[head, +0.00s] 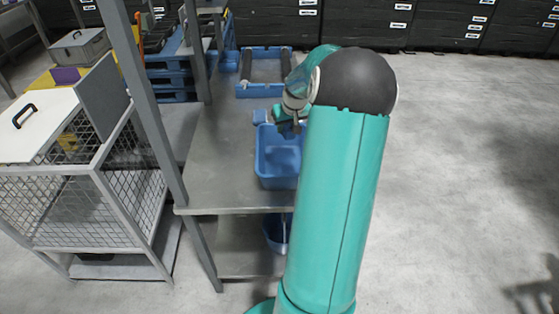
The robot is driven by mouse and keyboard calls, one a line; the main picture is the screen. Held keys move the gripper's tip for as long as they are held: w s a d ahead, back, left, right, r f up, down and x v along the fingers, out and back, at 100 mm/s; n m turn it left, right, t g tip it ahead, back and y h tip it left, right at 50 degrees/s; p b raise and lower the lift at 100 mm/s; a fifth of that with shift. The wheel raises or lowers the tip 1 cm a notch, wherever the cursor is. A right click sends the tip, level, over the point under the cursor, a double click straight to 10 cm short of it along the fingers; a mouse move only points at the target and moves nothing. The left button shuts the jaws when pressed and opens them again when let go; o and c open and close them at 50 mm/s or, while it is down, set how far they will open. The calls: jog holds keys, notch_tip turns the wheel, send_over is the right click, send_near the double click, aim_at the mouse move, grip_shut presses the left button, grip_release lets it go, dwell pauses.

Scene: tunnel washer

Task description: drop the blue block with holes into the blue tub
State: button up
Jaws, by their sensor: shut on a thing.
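The blue tub (262,172) stands on the grey metal table (215,165), near its front edge. My arm hides its right side. My gripper (275,121) is over the tub's far end, small and partly hidden behind my arm's wrist. It is shut on the blue block (260,116), which shows at the left of the jaws. The block's holes are too small to make out. I cannot tell how high the block is above the tub's rim.
A blue tray (262,90) with dark side pieces lies farther back on the table. A grey post (150,105) rises at the table's left edge. A wire mesh cart (85,205) stands left. A blue bucket (276,235) sits on the lower shelf. Open floor lies right.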

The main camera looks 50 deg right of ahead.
aim_at(289, 137)
jog(key=f, duration=0.2)
jog(key=s+f, duration=0.1)
jog(key=f, duration=0.1)
jog(key=shift+f, duration=0.25)
jog(key=shift+w+f, duration=0.2)
jog(key=shift+f, duration=0.15)
jog(key=o, duration=1.1)
jog(key=shift+r, duration=0.1)
jog(key=v, duration=1.3)
jog(key=shift+s+r, duration=0.2)
jog(key=shift+r, duration=0.05)
jog(key=shift+a, duration=0.15)
